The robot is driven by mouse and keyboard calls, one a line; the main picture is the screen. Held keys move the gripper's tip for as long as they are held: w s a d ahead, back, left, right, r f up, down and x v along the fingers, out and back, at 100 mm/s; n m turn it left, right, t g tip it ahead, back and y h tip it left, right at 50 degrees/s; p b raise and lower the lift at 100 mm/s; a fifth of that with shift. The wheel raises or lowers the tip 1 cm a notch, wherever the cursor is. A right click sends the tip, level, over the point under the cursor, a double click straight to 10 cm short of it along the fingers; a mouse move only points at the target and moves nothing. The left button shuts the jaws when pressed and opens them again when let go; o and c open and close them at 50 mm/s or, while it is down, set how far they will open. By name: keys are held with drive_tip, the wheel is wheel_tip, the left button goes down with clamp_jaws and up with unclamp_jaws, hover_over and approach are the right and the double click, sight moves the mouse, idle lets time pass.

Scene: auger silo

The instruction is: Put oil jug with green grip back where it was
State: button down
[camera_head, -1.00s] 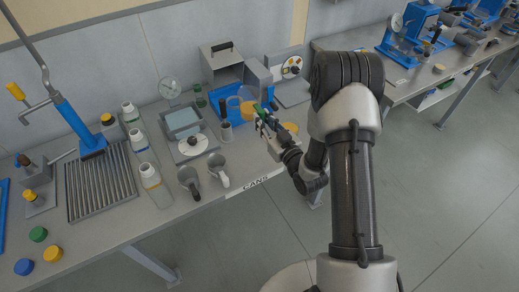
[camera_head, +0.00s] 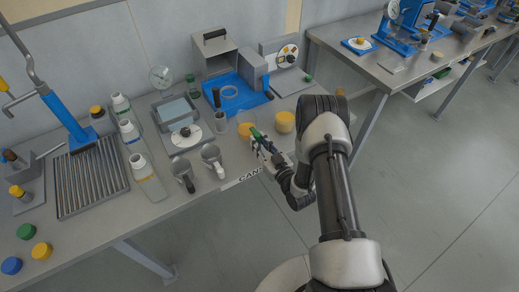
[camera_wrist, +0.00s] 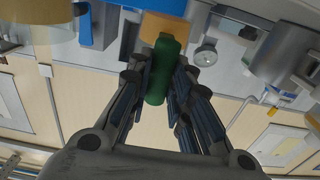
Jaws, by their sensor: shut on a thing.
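The oil jug has an amber-yellow body (camera_head: 246,129), and its green grip (camera_head: 256,133) faces the bench's front edge. My gripper (camera_head: 261,142) is shut on that grip, near the front of the bench, right of the grey mugs. In the wrist view, the green grip (camera_wrist: 160,72) sits between the fingers (camera_wrist: 160,85), with the amber body (camera_wrist: 163,28) just beyond. My fingers partly cover the grip. I cannot tell whether the jug's base touches the bench top.
A similar yellow container (camera_head: 284,121) stands close on the right. Two grey mugs (camera_head: 212,158) (camera_head: 183,174) stand left, by the "CANS" label (camera_head: 250,176). A blue tray (camera_head: 252,99) lies behind. Bare bench (camera_head: 225,140) shows between mugs and jug.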

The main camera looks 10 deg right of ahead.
drive_tip(key=shift+f+b, duration=0.3)
drive_tip(key=shift+f, duration=1.25)
drive_tip(key=shift+f, duration=0.25)
drive_tip(key=c, duration=1.5)
unclamp_jaws()
drive_tip(key=shift+o, duration=0.2)
drive_tip(key=shift+r, duration=0.15)
